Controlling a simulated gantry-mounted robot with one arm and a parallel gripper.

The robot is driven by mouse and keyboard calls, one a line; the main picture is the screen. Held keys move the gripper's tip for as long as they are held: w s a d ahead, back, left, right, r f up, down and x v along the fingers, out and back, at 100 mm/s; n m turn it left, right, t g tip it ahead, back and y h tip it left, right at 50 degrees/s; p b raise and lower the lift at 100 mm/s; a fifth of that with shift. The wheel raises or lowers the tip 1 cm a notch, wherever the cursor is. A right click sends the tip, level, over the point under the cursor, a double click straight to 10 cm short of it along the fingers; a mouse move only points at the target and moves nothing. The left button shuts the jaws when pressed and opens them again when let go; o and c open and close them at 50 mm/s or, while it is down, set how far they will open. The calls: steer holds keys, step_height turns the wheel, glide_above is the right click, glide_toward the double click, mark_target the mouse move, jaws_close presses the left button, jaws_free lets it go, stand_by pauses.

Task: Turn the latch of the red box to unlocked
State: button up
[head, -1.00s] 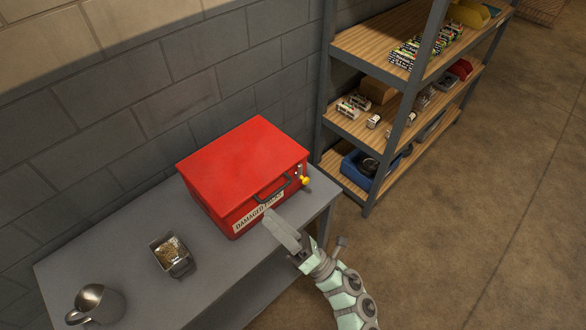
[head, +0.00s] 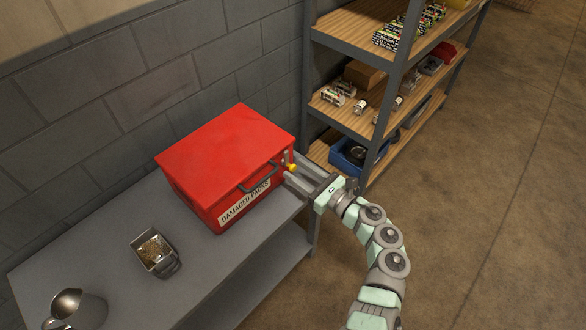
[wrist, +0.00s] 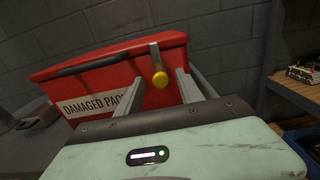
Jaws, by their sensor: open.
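The red box (head: 226,155) stands on the grey bench, its lid shut. A "DAMAGED PACKS" label and a dark handle (head: 258,178) are on its front. The latch (wrist: 157,64) is a metal lever with a yellow knob (wrist: 160,80), at the right of the front face. In the wrist view the lever points roughly downward, with the knob at its lower end. My gripper (head: 296,178) is open in front of the latch. In the wrist view its two fingers (wrist: 160,90) stand on either side of the knob. I cannot tell whether either finger touches it.
On the bench (head: 200,262) are a metal container (head: 155,252) with grainy contents and a metal jug (head: 76,308) at the left. A shelf rack (head: 385,110) with batteries and bins stands close behind and right of my gripper. A block wall is behind the box.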

steer(key=shift+x, duration=1.25)
steer(key=shift+d, duration=0.1)
steer(key=shift+c, duration=0.5)
jaws_close()
